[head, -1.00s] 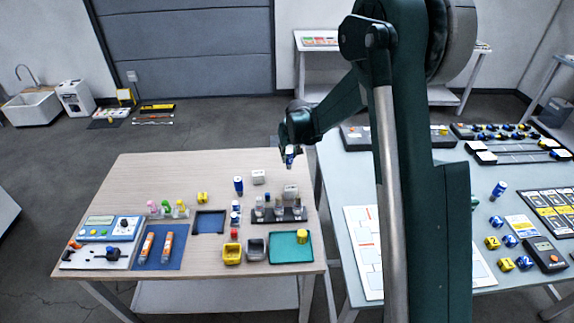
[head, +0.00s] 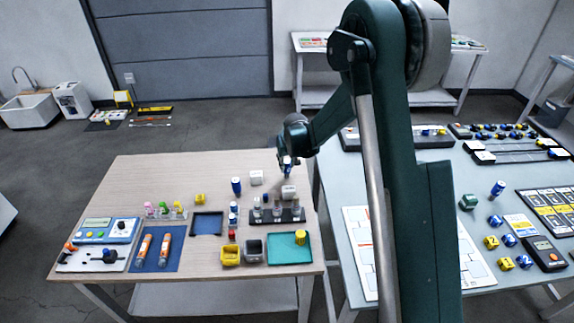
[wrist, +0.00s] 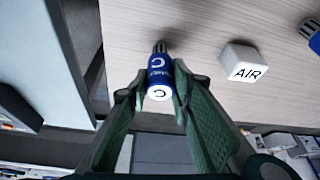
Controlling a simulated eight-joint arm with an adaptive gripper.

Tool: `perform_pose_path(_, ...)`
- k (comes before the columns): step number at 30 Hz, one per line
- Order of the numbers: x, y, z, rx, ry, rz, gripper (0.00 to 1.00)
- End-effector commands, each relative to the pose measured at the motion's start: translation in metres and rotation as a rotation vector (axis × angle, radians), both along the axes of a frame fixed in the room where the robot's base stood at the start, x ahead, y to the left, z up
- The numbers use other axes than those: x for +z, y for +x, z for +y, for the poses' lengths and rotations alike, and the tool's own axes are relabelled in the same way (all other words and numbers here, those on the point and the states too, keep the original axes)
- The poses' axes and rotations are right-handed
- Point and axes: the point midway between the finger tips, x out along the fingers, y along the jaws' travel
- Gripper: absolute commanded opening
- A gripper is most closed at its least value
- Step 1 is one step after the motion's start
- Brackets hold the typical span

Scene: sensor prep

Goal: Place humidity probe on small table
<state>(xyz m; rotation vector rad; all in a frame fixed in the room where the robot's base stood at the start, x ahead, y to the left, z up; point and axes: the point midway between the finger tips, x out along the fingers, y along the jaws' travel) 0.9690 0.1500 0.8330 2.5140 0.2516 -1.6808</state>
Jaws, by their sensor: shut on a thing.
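My gripper (head: 287,167) is over the far right part of the light wooden table (head: 135,185) in the head view. It is shut on a dark blue probe with a white end marked "C", seen between the fingers in the wrist view (wrist: 160,76). Its small side print is unreadable. The probe's dark ribbed tip points away from the gripper, toward the wooden surface; I cannot tell whether it touches. In the head view the held probe is small and partly hidden by the fingers.
A white block marked "AIR" (wrist: 240,64) stands close to the held probe. Another blue cylinder (head: 236,186) and a vial rack (head: 277,215) stand on the wooden table. The blue-grey table (head: 415,175) on the right holds many parts. The wooden table's far left is clear.

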Motion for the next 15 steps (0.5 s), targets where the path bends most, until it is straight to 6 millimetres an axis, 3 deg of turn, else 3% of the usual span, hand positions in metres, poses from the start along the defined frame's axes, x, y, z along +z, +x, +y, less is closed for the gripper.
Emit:
perform_pose_path(13, -0.0042, -0.0002, 0.0, 0.0, 0.0, 0.0, 0.03)
perform_pose_path(14, -0.0035, -0.0002, 0.0, 0.0, 0.0, 0.0, 0.26)
perform_pose_path(15, -0.0032, -0.0002, 0.0, 0.0, 0.0, 0.0, 0.31)
